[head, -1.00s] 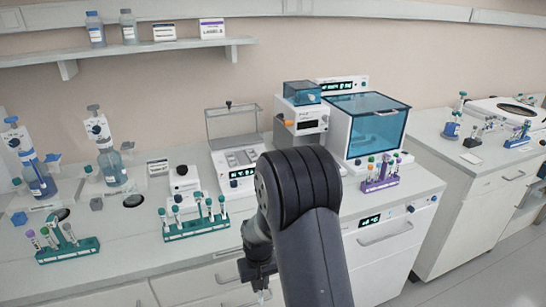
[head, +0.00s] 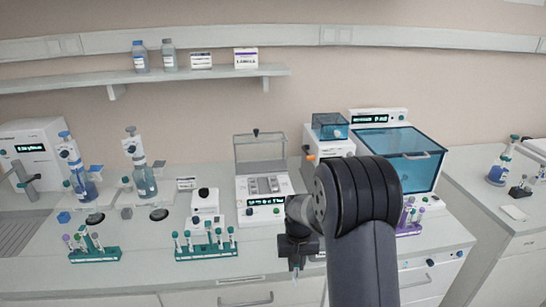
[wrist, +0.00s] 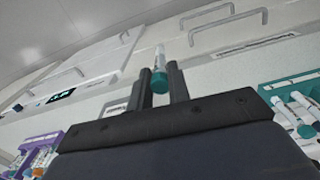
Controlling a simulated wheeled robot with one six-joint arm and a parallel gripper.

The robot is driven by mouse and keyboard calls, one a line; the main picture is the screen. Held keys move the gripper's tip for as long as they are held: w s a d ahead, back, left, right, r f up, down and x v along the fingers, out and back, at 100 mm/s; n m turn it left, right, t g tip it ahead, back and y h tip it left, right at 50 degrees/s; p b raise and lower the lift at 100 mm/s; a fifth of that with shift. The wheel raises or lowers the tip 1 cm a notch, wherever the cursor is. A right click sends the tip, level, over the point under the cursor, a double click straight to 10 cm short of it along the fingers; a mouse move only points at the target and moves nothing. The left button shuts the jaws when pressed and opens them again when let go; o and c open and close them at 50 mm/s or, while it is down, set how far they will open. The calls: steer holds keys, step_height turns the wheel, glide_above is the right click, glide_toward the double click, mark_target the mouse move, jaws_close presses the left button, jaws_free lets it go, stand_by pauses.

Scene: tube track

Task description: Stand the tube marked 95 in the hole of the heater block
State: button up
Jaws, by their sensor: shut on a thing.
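In the wrist view my gripper (wrist: 161,80) is shut on a small clear tube (wrist: 160,58) with a teal cap (wrist: 160,84). The cap is towards the palm and the tube points away from it. Its marking cannot be read. The heater block (head: 265,186) appears to be the white unit with a raised clear lid and a lit display, at the bench's middle. My gripper and the tube are apart from it. Its holes are too small to make out.
A teal rack (head: 207,252) with several tubes stands left of my gripper, another teal rack (head: 95,255) farther left. A purple rack (head: 408,231) and a blue-lidded machine (head: 400,145) are at right, partly behind my arm. A small white device (head: 205,205) stands behind the middle rack.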

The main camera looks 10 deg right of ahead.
steer(key=w+r+m, duration=0.1)
steer(key=w+r, duration=1.3)
steer(key=w, duration=0.3)
steer(key=shift+w+m, duration=0.3)
steer(key=shift+w, duration=0.1)
